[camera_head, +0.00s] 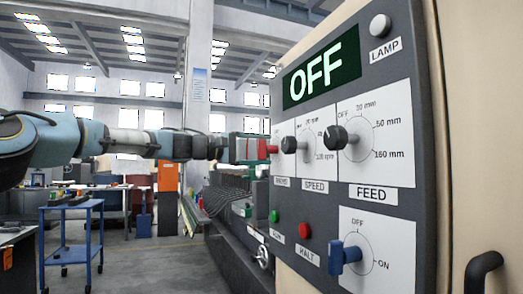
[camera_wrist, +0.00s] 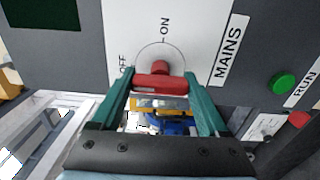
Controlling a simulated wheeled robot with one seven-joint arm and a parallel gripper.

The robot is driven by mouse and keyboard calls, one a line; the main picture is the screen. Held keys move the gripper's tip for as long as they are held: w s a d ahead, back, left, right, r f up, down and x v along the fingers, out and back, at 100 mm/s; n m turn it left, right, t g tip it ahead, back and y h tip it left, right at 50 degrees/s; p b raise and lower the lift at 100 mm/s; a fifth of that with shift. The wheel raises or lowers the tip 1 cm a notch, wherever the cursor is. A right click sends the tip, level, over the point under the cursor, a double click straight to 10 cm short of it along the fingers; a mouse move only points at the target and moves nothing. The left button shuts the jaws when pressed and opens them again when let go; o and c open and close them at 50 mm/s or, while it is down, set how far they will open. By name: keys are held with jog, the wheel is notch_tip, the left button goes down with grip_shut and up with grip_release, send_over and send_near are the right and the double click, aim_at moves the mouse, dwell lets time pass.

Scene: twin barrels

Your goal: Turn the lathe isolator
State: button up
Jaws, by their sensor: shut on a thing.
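The red isolator handle (camera_wrist: 160,83) is on a white plate labelled MAINS, with OFF and ON marks around a dial circle. My gripper (camera_wrist: 160,88) has its two teal fingers on either side of this red handle and is shut on it. I cannot tell exactly which mark the handle points to. In the head view my gripper (camera_head: 248,149) reaches in from the left to the panel's left edge, with the red handle (camera_head: 272,149) partly seen at its tip. The panel display (camera_head: 321,76) reads OFF.
The grey panel also carries black SPEED (camera_head: 289,145) and FEED (camera_head: 336,138) knobs, a green button (camera_head: 274,216), a red HALT button (camera_head: 305,231), and a blue OFF/ON switch (camera_head: 345,257). A blue trolley (camera_head: 72,235) stands at left on open floor.

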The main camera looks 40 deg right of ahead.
jog(key=shift+f, duration=0.1)
jog(key=o, duration=1.2)
jog(key=shift+o, duration=0.2)
jog(key=b+v, duration=0.2)
jog(key=v, duration=0.8)
jog(key=shift+w+a+b, duration=0.15)
jog(key=shift+a+b, duration=0.2)
jog(key=shift+a, duration=0.05)
